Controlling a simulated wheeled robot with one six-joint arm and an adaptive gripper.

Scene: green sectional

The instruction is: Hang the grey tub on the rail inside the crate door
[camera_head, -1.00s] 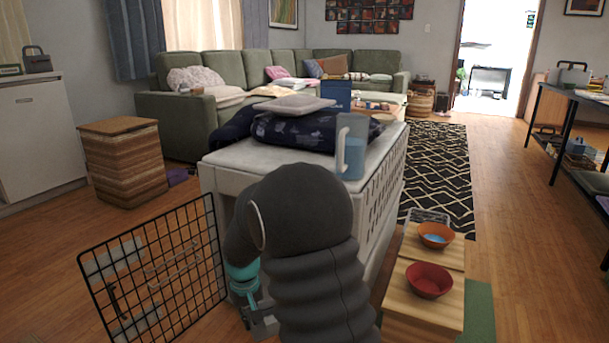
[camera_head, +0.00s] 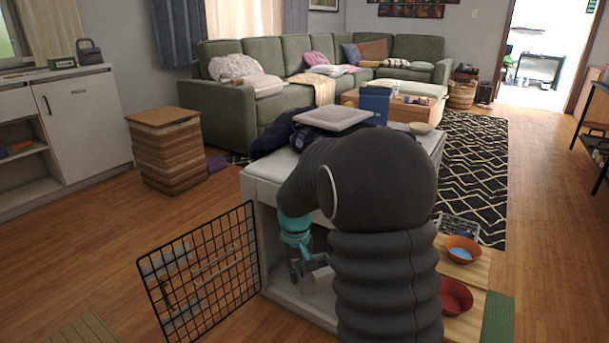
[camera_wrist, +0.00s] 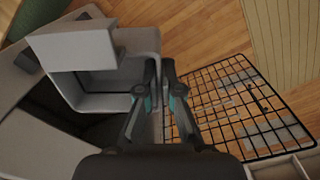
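The grey tub (camera_wrist: 110,103) is a small open box with a thick rim and a bent grey flange on its far left side, in the wrist view. My gripper (camera_wrist: 160,68) has one finger inside the tub and one outside, close together on its right wall. In the head view my gripper (camera_head: 297,270) and a bit of the tub (camera_head: 321,277) are at the crate's open front; my arm hides much. The black wire crate door (camera_head: 202,278) stands open to the left, apart from the tub, and also shows in the wrist view (camera_wrist: 245,103). I cannot single out its rail clearly.
The pale crate (camera_head: 262,188) carries dark cloth and a grey cushion (camera_head: 334,117). An orange bowl (camera_head: 463,249) and a red bowl (camera_head: 456,296) stand on wood at right. A woven hamper (camera_head: 167,152) is back left. Wooden floor between hamper and door is clear.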

